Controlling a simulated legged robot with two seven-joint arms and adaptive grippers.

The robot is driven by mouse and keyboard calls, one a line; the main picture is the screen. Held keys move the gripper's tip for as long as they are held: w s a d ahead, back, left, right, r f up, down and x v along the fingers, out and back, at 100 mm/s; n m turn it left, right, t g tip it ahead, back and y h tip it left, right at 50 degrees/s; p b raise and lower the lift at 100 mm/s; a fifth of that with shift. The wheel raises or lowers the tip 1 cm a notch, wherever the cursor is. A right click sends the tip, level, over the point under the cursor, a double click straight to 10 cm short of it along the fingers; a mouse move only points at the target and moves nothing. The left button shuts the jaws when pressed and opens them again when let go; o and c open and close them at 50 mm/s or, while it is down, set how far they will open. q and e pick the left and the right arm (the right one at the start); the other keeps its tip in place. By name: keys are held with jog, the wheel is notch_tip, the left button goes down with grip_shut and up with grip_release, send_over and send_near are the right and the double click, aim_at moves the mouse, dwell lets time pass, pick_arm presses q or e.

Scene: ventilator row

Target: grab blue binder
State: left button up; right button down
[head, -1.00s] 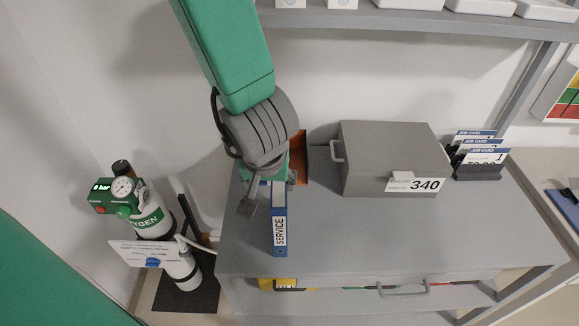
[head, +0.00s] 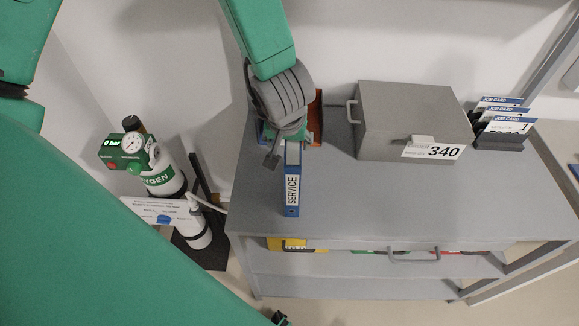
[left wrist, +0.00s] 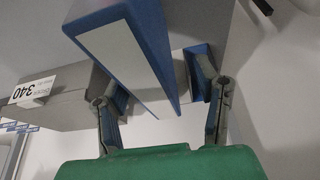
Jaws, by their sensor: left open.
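The blue binder (head: 292,190) stands on the grey bench top, its spine with a white SERVICE label facing me. Its far upper part is hidden behind my left gripper (head: 285,148), which is at the binder's back end. In the left wrist view the binder (left wrist: 158,50) reaches between the two spread fingers of the left gripper (left wrist: 160,88). The left gripper is open, with a gap beside the binder near the right finger. My right gripper does not show.
A grey box marked 340 (head: 405,120) and a job card holder (head: 497,140) stand right on the bench (head: 370,200). An orange object (head: 315,118) is behind the gripper. An oxygen cylinder (head: 165,182) stands left of the bench. The bench front is clear.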

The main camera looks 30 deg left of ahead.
pick_arm(q)
jog(key=shift+x, duration=1.2)
jog(key=shift+w+f, duration=0.1)
jog(key=shift+w, duration=0.05)
jog(key=shift+d, duration=0.4)
jog(key=shift+a+f, duration=0.15)
jog(key=shift+a, duration=0.2)
jog(key=shift+d, duration=0.25)
grip_shut()
